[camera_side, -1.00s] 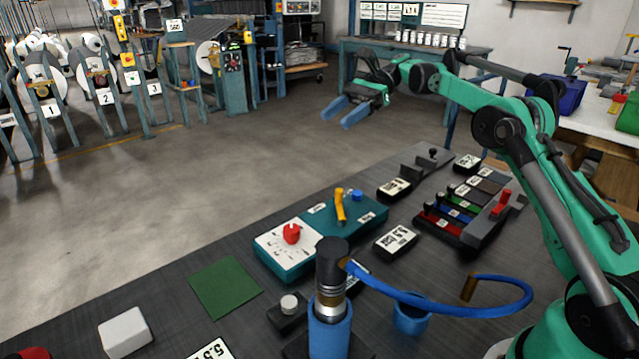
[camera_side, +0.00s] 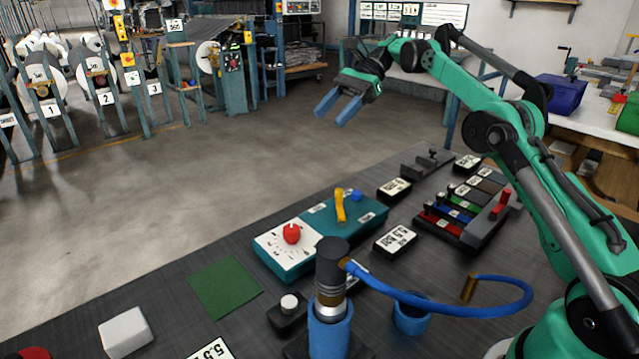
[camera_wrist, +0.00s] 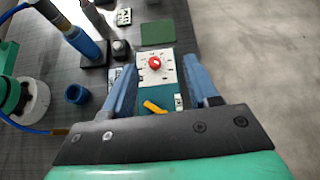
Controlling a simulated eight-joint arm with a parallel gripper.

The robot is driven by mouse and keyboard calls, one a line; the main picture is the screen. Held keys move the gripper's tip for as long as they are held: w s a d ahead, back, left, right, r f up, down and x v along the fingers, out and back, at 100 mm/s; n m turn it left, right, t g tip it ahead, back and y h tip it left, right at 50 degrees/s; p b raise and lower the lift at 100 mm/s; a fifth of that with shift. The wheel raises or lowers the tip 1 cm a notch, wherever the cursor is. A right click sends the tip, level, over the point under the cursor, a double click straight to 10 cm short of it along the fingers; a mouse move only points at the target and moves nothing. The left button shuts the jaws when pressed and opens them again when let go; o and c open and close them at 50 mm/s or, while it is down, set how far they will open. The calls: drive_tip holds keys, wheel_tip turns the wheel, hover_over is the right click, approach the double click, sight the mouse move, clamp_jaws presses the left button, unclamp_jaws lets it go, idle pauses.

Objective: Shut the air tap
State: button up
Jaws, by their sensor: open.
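The yellow lever (camera_side: 340,205) stands on a teal box (camera_side: 372,217) on the dark bench; I take it for the air tap. In the side view it points up and looks nearly upright. In the wrist view the yellow lever (camera_wrist: 154,107) lies slanted, close to my gripper's palm edge in the picture. My gripper (camera_side: 329,118) is open and empty, high above and beyond the box in the side view. In the wrist view my gripper's blue fingers (camera_wrist: 160,66) frame the box from above, apart from it.
A red knob (camera_side: 292,233) sits on the box's white face, and a blue knob (camera_side: 356,195) is beside the lever. A blue hose (camera_side: 440,308) runs from an upright black-topped tool (camera_side: 331,270). A rack of coloured levers (camera_side: 465,212) stands to the right. A green mat (camera_side: 225,287) lies left.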

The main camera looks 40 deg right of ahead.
wheel_tip(320, 180, down, 6)
drive_tip(key=n+h, duration=0.3)
drive_tip(key=h, duration=0.2)
drive_tip(key=n+h, duration=0.5)
drive_tip(key=h, duration=0.1)
hover_over(339, 190)
wheel_tip(339, 190, down, 4)
drive_tip(key=shift+f, duration=2.8)
clamp_jaws()
